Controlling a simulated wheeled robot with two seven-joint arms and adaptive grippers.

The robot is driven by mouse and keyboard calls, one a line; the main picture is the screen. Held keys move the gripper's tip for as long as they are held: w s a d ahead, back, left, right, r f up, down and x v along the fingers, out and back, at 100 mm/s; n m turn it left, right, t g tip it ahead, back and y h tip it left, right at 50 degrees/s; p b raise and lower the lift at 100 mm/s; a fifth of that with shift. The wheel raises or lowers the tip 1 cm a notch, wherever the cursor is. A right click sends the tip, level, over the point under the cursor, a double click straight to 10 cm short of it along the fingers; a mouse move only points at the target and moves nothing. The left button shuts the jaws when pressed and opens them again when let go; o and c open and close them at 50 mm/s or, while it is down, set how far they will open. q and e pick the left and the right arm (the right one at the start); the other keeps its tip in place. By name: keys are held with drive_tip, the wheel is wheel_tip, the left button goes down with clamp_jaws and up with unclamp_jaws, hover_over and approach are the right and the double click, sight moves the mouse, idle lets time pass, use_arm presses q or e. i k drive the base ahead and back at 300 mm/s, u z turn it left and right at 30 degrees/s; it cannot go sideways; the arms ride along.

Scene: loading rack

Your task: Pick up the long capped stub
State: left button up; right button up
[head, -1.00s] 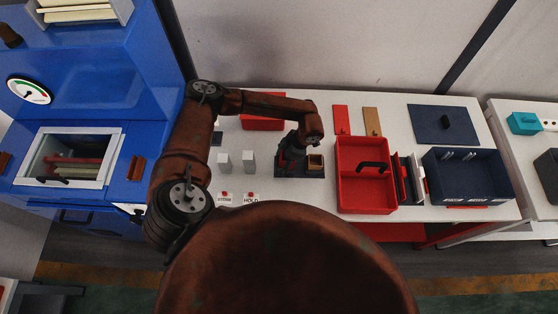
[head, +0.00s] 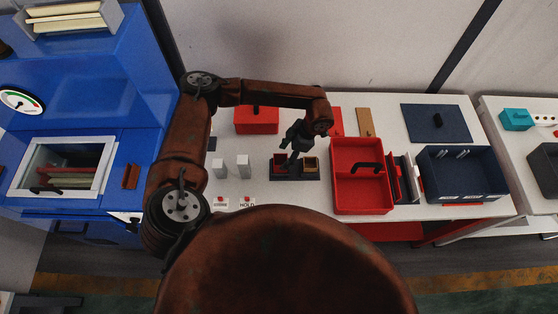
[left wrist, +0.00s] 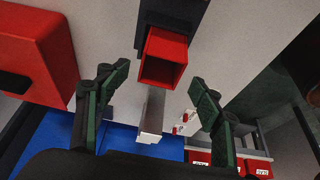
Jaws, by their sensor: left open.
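Two pale upright posts stand on the white table, a left post (head: 219,168) and a right post (head: 243,166). One pale post (left wrist: 151,119) also shows in the left wrist view, below the middle. I cannot tell for certain which thing is the long capped stub. My left gripper (head: 289,152) is open and empty, above a dark holder (head: 295,178) with a red cup (head: 280,164) and a tan cup (head: 310,163). In the left wrist view the open fingers (left wrist: 158,83) spread on either side of the red cup's near edge and the post.
A red lidded box (head: 256,120) stands behind the holder. A red tray (head: 362,195) and a dark blue bin (head: 465,178) stand to the right. A blue machine (head: 85,150) is at left. Red-knobbed labels (head: 247,204) lie in front of the posts.

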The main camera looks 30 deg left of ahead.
sight(243, 164)
drive_tip(key=k, duration=1.5)
